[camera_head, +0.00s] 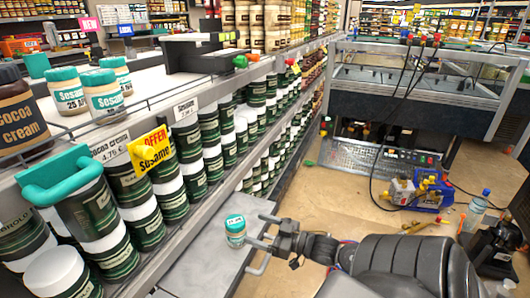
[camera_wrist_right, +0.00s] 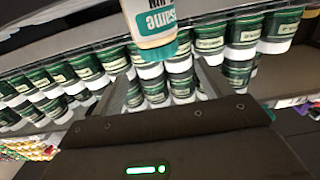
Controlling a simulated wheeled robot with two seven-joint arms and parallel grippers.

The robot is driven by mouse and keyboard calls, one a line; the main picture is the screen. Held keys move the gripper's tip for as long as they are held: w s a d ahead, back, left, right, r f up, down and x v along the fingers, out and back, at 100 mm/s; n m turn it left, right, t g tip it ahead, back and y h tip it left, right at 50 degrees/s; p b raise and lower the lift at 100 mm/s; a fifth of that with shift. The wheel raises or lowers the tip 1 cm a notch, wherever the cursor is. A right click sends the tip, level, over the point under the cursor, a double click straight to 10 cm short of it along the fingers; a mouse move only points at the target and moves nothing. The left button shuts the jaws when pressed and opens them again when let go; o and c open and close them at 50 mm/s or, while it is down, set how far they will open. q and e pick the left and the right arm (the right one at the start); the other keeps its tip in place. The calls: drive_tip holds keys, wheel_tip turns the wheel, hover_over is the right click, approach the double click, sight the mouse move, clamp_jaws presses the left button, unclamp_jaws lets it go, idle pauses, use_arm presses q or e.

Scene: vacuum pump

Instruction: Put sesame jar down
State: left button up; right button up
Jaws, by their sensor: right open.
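A small sesame jar (camera_head: 235,231) with a teal lid and white label appears upright at the pale grey lower ledge (camera_head: 205,270) of the shelf. In the right wrist view the sesame jar (camera_wrist_right: 152,22) shows at the top, cut off by the frame edge and with its label inverted. My right gripper (camera_head: 260,243) is open, its fingers just right of the jar. In the wrist view the jar lies beyond the open fingertips (camera_wrist_right: 163,82). I cannot tell whether a finger touches it. My left gripper is not in view.
Sesame jars (camera_head: 105,92) and a cocoa cream jar (camera_head: 22,115) stand on the upper shelf. Rows of dark green jars (camera_head: 118,235) fill the shelf below. A teal handle-shaped part (camera_head: 60,178) juts out at left. A glass-topped counter (camera_head: 420,80) stands behind; cardboard-coloured floor (camera_head: 320,205) lies between.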

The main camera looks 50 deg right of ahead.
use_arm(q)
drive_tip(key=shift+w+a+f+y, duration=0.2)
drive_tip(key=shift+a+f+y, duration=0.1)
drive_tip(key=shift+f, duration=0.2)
use_arm(e)
drive_tip(key=shift+s+d, duration=0.25)
drive_tip(key=shift+s, duration=0.45)
drive_tip(key=s+a+n+y, duration=0.1)
drive_tip(key=s+a+y, duration=0.1)
drive_tip(key=a, duration=1.6)
drive_tip(key=s+a+r+n+y, duration=0.1)
drive_tip(key=s+a+r+y, duration=0.1)
drive_tip(key=a+r, duration=0.7)
drive_tip(key=s+a, duration=0.1)
drive_tip(key=a, duration=0.4)
drive_tip(key=shift+a+r+n, duration=0.15)
drive_tip(key=shift+a+n, duration=0.1)
drive_tip(key=shift+n, duration=0.15)
